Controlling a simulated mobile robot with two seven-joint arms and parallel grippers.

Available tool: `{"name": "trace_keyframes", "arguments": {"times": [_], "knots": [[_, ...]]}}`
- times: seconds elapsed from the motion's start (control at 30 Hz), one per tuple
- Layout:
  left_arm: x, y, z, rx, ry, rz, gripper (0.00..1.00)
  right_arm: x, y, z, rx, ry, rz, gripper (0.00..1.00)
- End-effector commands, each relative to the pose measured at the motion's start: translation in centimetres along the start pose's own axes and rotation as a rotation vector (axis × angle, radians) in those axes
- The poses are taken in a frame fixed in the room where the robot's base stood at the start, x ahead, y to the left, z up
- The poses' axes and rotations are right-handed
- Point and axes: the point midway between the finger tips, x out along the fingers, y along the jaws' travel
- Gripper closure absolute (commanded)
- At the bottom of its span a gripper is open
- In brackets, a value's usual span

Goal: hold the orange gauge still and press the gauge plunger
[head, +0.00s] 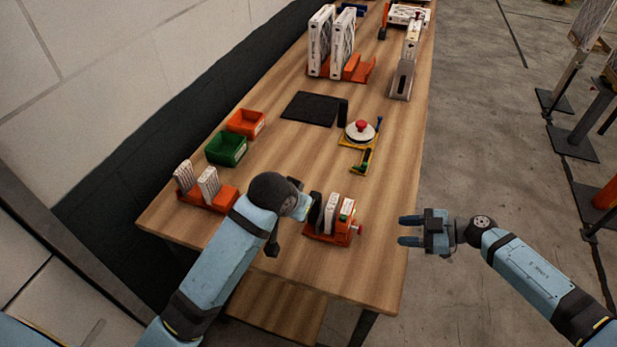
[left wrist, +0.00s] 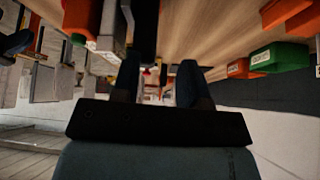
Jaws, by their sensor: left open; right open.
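The orange gauge (head: 342,236) sits near the front right of the wooden table, with white filter blocks standing in it. Its red plunger knob (head: 360,229) sticks out on the right side. My left gripper (head: 294,223) is open just left of the gauge, one dark finger close to it; I cannot tell if they touch. In the left wrist view its two fingers (left wrist: 158,82) are apart, and an orange part, probably the gauge, shows at the upper left. My right gripper (head: 409,230) is open and empty, beyond the table's right edge, facing the knob with a gap between.
An orange rack (head: 222,202) with white filters stands left of my left arm. A green bin (head: 226,149) and an orange bin (head: 246,122) lie behind it. A round white device with a red button (head: 360,131) stands farther back. Table between is clear.

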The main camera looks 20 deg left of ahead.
Motion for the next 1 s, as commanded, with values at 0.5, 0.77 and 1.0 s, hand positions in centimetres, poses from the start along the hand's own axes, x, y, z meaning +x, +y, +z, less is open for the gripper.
{"name": "trace_keyframes", "arguments": {"times": [0.5,0.77,1.0], "knots": [[-4.7,1.9,-5.8,-0.143,-0.191,-0.042,0.6,0.0,0.0,0.0,0.0,0.0,0.0,0.57],[-0.2,1.8,-4.8,-0.142,-0.193,-0.042,0.6,0.0,0.0,0.0,0.0,0.0,0.0,0.57],[4.3,1.7,-4.0,-0.141,-0.191,-0.042,0.6,0.0,0.0,0.0,0.0,0.0,0.0,0.57]]}}
